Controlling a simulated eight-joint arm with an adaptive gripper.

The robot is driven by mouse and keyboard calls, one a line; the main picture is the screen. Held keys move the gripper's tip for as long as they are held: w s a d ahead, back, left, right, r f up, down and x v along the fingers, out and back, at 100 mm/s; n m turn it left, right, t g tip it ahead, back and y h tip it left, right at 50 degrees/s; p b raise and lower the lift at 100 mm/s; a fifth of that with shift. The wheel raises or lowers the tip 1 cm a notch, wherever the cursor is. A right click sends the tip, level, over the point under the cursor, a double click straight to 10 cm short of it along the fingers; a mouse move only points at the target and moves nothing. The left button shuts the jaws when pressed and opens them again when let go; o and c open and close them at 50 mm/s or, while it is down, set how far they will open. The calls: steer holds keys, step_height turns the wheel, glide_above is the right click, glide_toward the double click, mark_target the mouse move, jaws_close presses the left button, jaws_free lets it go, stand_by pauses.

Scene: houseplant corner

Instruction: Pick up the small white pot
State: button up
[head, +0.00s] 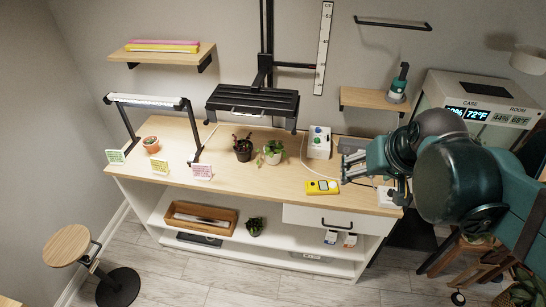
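A small white pot (272,160) with a leafy green plant stands upright on the wooden bench top (225,178), near the middle. Leaves hide part of its rim. My gripper (350,168) is above the right part of the bench, to the right of the pot and well apart from it. Its fingers look spread, with nothing visible between them.
A dark pot (243,154) stands close to the white pot's left. A yellow meter (323,187) lies between the pot and my gripper, in front. A black lamp (252,104) hangs above and behind.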

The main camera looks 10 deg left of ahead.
steer(key=w+a+f+n, duration=0.1)
steer(key=w+a+f, duration=0.1)
steer(key=w+a, duration=0.55)
glide_toward(273, 152)
steer(key=shift+b+x, duration=0.35)
steer(key=shift+x, duration=1.45)
steer(key=shift+x, duration=1.3)
